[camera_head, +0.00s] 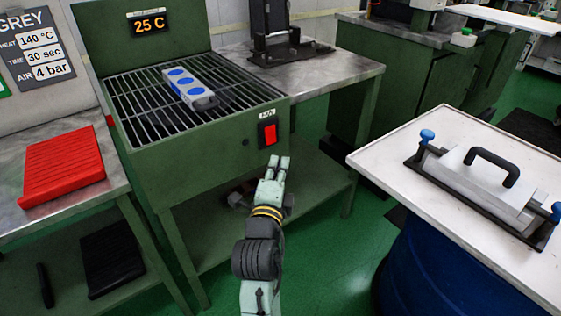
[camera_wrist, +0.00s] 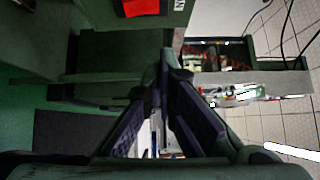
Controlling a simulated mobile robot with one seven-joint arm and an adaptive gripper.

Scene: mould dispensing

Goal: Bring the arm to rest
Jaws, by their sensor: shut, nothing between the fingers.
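My gripper (camera_head: 279,160) is shut and empty. It is raised in front of the green heater (camera_head: 190,160), just below its red switch (camera_head: 268,134), and looks apart from it. In the wrist view the two fingers of my gripper (camera_wrist: 165,60) converge to closed tips, with the red switch (camera_wrist: 141,7) at the top edge. My arm reaches up from the bottom middle of the head view.
A grey block with blue discs (camera_head: 188,87) lies on the heater's grill. The display (camera_head: 149,26) reads 25 C. A red mat (camera_head: 62,165) lies on the left bench. A white-topped table (camera_head: 440,215) bears a metal mould (camera_head: 485,180) at right. Green floor (camera_head: 315,255) is open between.

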